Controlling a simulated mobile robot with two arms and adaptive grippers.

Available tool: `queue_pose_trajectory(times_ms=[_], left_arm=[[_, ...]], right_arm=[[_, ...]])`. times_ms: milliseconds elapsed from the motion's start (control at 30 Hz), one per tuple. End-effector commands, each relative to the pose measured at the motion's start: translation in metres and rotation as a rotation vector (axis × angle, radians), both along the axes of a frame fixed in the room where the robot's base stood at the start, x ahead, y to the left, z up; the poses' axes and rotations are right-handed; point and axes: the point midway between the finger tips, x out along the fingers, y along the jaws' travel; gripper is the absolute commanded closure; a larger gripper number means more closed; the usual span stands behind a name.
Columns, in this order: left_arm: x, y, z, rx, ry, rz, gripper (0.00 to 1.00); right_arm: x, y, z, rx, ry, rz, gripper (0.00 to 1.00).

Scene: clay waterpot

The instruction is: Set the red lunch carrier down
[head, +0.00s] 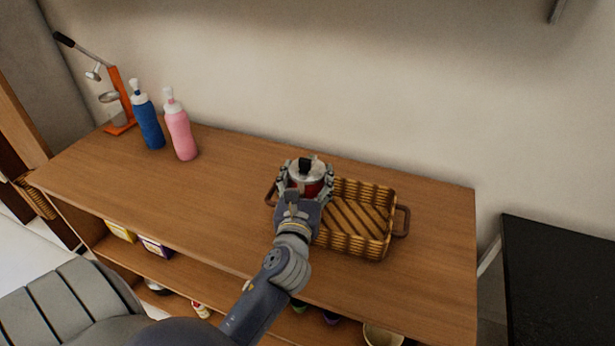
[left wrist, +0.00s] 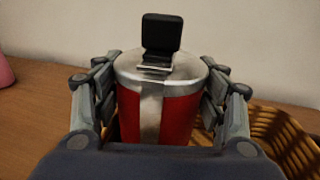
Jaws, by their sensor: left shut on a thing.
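The red lunch carrier (head: 308,178) has a silver lid with a black knob. In the left wrist view the carrier (left wrist: 178,118) stands upright between the fingers. My left gripper (head: 306,180) is shut on its sides; the gripper also shows in the left wrist view (left wrist: 160,105). The carrier is at the left end of a woven basket (head: 375,247) on the wooden counter (head: 230,205). Its base is hidden, so I cannot tell whether it touches the basket floor. My right gripper is not in view.
A pink bottle (head: 180,132), a blue bottle (head: 149,122) and an orange lever press (head: 117,95) stand at the counter's back left. The counter's left middle is clear. A black surface (head: 560,275) is at the right. Shelves below hold boxes and bowls.

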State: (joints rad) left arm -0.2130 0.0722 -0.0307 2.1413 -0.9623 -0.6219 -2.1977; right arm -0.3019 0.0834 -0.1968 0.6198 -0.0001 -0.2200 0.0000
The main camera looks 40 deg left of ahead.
Motion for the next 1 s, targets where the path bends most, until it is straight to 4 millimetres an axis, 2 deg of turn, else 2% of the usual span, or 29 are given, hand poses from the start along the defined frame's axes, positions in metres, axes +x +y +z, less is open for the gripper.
queue_pose_trajectory(times_ms=[167, 200, 267, 700, 867, 1000], left_arm=[[0.000, 0.000, -0.001, 0.002, -0.005, -0.001, 0.78], [0.000, 0.000, -0.003, 0.000, 0.000, 0.000, 0.27], [0.000, 0.000, -0.003, 0.000, 0.000, 0.000, 0.14], [0.000, 0.000, 0.002, -0.001, 0.000, 0.000, 0.14], [-0.018, -0.009, -0.003, -0.003, 0.003, -0.002, 0.14], [-0.044, -0.022, -0.004, -0.002, 0.004, -0.002, 0.14]], right_arm=[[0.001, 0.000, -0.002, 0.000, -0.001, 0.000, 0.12], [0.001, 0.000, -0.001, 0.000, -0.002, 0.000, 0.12], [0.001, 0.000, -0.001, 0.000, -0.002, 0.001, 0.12], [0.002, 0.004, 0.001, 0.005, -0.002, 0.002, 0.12], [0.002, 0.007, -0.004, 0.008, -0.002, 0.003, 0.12], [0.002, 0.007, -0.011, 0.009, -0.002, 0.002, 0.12]])
